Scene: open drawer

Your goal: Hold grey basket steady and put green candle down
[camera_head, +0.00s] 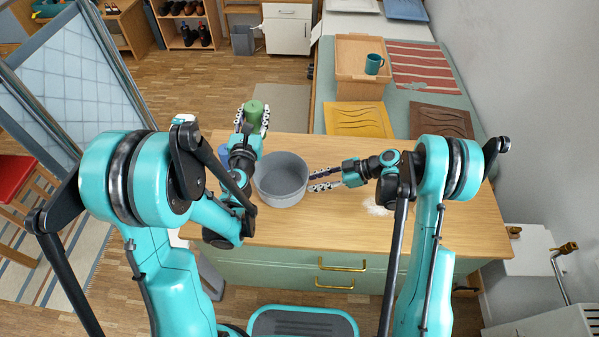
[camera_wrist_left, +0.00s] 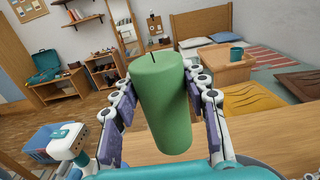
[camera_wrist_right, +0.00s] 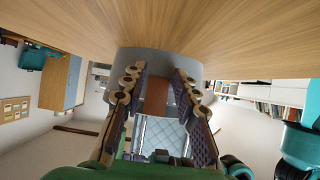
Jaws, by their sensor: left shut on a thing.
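A green candle (camera_head: 253,117) stands upright between the fingers of my left gripper (camera_head: 250,126), which is shut on it. It appears raised at the far edge of the table, behind the grey basket. The candle (camera_wrist_left: 163,105) and its dark wick fill the middle of the left wrist view. The round grey basket (camera_head: 281,190) stands on the wooden tabletop, and the part of its inside that shows looks empty. My right gripper (camera_head: 325,181) is open at the basket's right side, fingers pointing at its wall. The basket (camera_wrist_right: 155,62) shows beyond the parted fingers; I cannot tell whether they touch it.
The wooden tabletop (camera_head: 330,225) is mostly clear right of the basket. A blue thing (camera_head: 224,153) is partly hidden behind my left arm. Green drawers with brass handles (camera_head: 340,264) are below. A bed with a yellow cushion (camera_head: 357,119) and wooden tray (camera_head: 352,78) lies beyond.

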